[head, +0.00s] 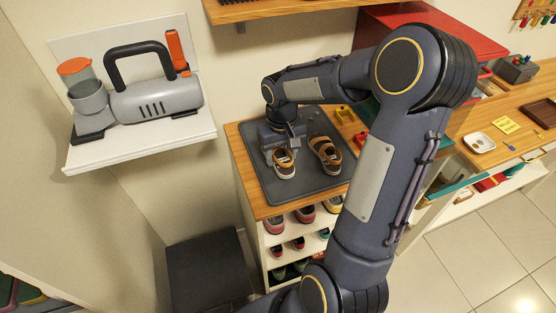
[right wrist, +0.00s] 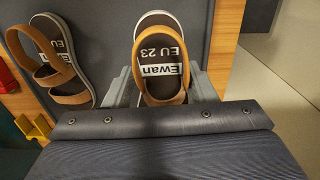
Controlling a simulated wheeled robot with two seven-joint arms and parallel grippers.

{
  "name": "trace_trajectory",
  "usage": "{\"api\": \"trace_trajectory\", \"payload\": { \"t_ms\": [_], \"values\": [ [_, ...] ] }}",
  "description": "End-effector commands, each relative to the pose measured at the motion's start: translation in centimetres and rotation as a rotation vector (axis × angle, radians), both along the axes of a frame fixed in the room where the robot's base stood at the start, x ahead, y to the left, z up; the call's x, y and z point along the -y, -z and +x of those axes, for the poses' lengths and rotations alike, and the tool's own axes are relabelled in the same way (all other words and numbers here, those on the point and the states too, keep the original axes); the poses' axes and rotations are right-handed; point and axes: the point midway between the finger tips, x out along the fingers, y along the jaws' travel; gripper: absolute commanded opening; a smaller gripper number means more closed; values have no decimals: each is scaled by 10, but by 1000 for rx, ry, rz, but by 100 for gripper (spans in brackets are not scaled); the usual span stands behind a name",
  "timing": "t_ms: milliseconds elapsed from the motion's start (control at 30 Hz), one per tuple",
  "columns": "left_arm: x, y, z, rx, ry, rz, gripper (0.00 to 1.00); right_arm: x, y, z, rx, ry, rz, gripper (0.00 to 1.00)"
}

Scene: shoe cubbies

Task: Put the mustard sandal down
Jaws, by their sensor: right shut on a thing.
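A mustard sandal (head: 284,168) is between the fingers of my right gripper (head: 283,151) over the grey mat (head: 258,120) on the wooden cubby top. In the right wrist view the mustard sandal (right wrist: 160,58) has its insole labelled "Ewan EU 23" facing up, and the right gripper's (right wrist: 160,88) grey fingers are shut on its sides. I cannot tell whether its sole touches the mat. A second, matching sandal (head: 326,153) rests on the mat to its right; it also shows at the left of the right wrist view (right wrist: 55,60). My left gripper is not in view.
Cubbies with several shoes (head: 303,216) are below the wooden top. A yellow piece (head: 344,114) and a red piece (head: 361,138) lie right of the mat. A wall shelf (head: 140,145) holds a grey machine (head: 155,98). A dark stool (head: 208,270) stands front left.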

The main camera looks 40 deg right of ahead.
Motion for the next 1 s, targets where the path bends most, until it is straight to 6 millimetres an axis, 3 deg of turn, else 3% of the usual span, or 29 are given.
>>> {"api": "trace_trajectory", "payload": {
  "t_ms": [100,300,700,733,900,1000],
  "values": [
    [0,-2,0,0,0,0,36,-5,13,9,-3,-4,2,27],
    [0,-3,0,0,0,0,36,-4,37,9,-1,-2,0,27],
    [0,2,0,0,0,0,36,-4,43,9,1,-1,0,27],
    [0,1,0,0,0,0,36,-4,43,9,1,-1,0,52],
    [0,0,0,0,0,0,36,-4,42,9,0,-1,0,73],
    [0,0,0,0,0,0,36,-4,41,9,1,-1,0,73]
  ]
}}
